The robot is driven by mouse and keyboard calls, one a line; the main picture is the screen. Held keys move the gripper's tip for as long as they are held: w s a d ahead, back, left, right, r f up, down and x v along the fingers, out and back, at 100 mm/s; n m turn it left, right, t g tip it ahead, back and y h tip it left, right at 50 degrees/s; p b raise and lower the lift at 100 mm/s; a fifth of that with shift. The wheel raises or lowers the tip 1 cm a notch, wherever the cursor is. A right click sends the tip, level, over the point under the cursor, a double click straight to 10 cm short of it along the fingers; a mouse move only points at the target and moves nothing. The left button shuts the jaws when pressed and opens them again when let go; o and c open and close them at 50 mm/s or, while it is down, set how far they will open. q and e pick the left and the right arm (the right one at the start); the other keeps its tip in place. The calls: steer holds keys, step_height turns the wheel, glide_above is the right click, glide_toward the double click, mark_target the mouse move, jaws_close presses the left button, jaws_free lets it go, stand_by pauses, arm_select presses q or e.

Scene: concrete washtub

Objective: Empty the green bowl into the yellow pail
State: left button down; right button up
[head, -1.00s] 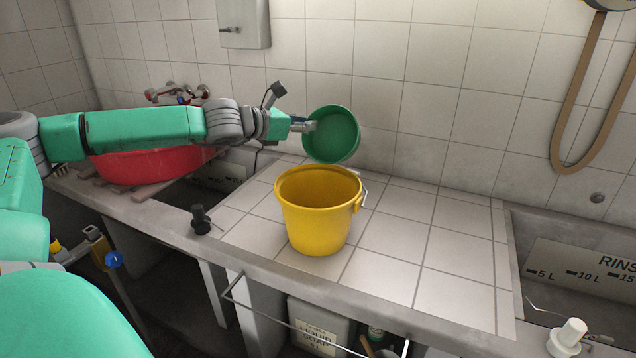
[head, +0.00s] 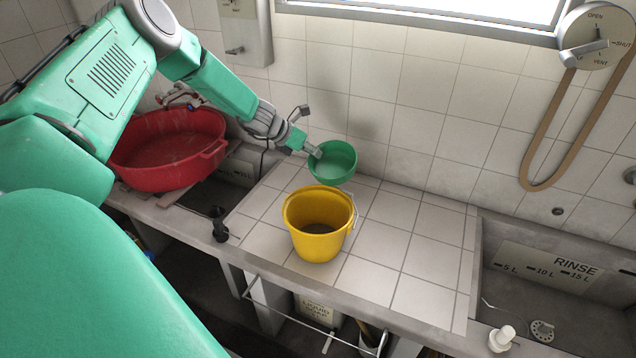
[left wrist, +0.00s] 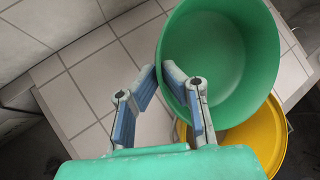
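The green bowl (head: 333,168) is up in the air, behind and slightly right of the yellow pail (head: 318,248). My left gripper (head: 315,153) is shut on the bowl's left rim. In the left wrist view, the fingertips (left wrist: 159,72) meet at the rim of the bowl (left wrist: 225,50); its visible inside looks plain green, with no clear contents. The pail (left wrist: 268,140) shows partly beneath the bowl there. The pail stands upright on the tiled counter, and a darker grey-brown area shows at its bottom. My right gripper is not seen.
A red basin (head: 170,160) sits over the left sink on slats. A black stopper-like piece (head: 220,228) stands at the counter's front edge. The tiled counter (head: 420,225) right of the pail is clear up to the rinse sink (head: 545,275). The tiled wall rises close behind the bowl.

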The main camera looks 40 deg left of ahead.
arm_select(q)
steer(key=shift+w+a+f+n+g+b, duration=0.2)
steer(key=shift+w+f+g, duration=0.25)
steer(key=shift+w, duration=0.15)
steer(key=shift+w+a+f+n+g+b, duration=0.1)
steer(key=shift+w+a+f+g+b, duration=0.05)
steer(key=shift+w+f+g, duration=0.4)
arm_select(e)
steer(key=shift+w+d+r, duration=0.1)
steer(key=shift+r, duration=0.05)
arm_select(q)
steer(key=shift+r, duration=0.25)
steer(key=shift+g, duration=0.9)
step_height(320, 180, up, 5)
steer(key=shift+f+p, duration=0.1)
steer(key=shift+p, duration=0.25)
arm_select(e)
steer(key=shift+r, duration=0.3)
arm_select(q)
steer(key=shift+s, duration=0.1)
